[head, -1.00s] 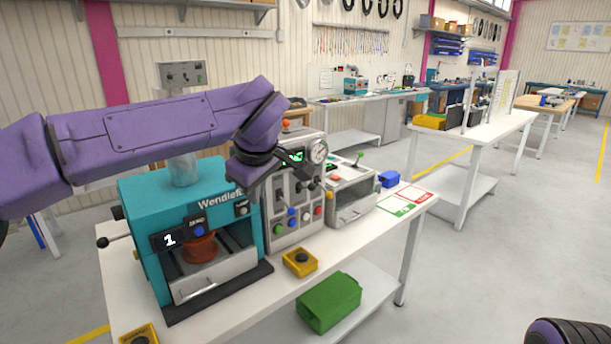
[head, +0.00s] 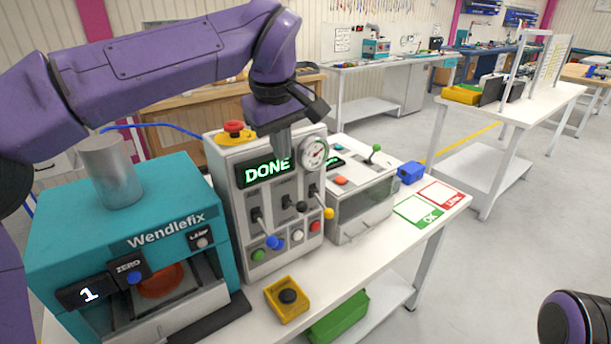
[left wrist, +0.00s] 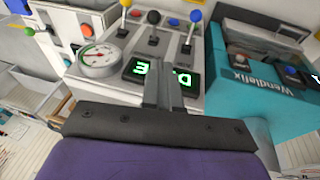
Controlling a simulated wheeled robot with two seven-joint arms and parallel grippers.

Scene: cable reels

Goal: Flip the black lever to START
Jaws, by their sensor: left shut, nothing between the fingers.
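The grey control panel (head: 245,225) stands on the white table, with a green-lit DONE display (head: 266,172) and a round gauge (head: 314,153). Three levers stick out below the display. The black-knobbed lever (head: 301,207) is the middle one, between a blue-knobbed (head: 274,243) and a yellow-knobbed lever (head: 328,213). The black knob also shows in the left wrist view (left wrist: 153,17). Markings beside the levers are too small to read. My left gripper (head: 284,155) is shut and empty, pointing down at the panel's top, above and apart from the black knob.
The teal Wendlefix press (head: 165,220) stands left of the panel. A glass-fronted box (head: 366,205) with a green-knobbed lever is on the right. A yellow box with a black button (head: 288,300) sits in front. OK and other marked cards (head: 418,211) lie at the table's right.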

